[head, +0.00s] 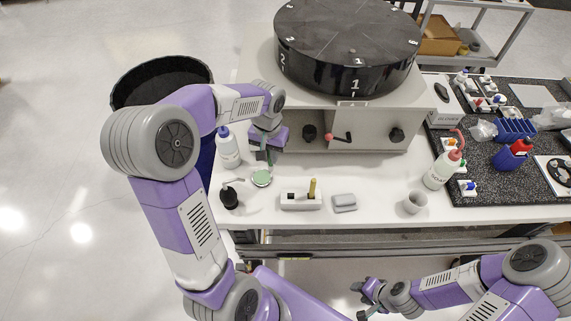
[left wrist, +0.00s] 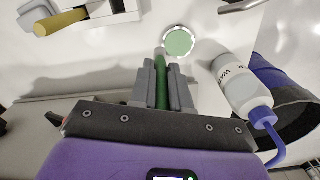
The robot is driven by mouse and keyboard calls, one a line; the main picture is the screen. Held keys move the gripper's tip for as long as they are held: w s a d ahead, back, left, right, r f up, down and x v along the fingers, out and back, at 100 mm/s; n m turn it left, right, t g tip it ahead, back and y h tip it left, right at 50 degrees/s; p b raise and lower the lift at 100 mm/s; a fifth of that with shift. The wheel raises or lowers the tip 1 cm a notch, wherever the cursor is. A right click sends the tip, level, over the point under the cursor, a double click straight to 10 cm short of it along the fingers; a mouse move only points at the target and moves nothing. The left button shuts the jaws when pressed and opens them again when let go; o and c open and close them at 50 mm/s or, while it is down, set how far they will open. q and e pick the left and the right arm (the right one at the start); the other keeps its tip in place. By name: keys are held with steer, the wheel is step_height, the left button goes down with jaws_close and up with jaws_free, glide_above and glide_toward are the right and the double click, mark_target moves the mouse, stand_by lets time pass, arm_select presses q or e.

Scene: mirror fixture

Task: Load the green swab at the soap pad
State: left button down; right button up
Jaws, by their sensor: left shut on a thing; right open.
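My left gripper (head: 264,152) is shut on the green swab (left wrist: 162,82), which sticks out beyond the fingers in the left wrist view. The swab's pale tip is at the lower left rim of the soap pad (left wrist: 178,42) in that view; I cannot tell whether they touch. The soap pad, a round green disc in a pale rim, also shows in the head view (head: 262,178) on the white bench, just below the left gripper. My right gripper (head: 369,298) is open and empty, low in the head view, in front of the bench.
A white holder (head: 296,201) with a yellow swab, a grey block (head: 344,203) and a cup (head: 415,202) stand along the bench front. A water bottle (head: 228,148) and a small dark bottle (head: 229,198) are left of the pad. A grey machine (head: 362,130) stands behind.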

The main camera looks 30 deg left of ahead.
arm_select(q)
steer(key=a+f+b, duration=0.1)
steer(key=f, duration=0.1)
steer(key=a+f+b, duration=0.1)
steer(key=f+b, duration=0.1)
steer(key=a+f+b, duration=0.1)
steer(key=a+f, duration=0.1)
steer(key=shift+w+a+f+b, duration=0.1)
steer(key=shift+f+b, duration=0.2)
steer(key=shift+b, duration=0.05)
steer(key=shift+f, duration=0.15)
steer(key=shift+f+b, duration=0.4)
steer(key=shift+f, duration=0.15)
stand_by(1.9)
step_height(320, 180, up, 7)
steer(key=p, duration=0.6)
stand_by(0.5)
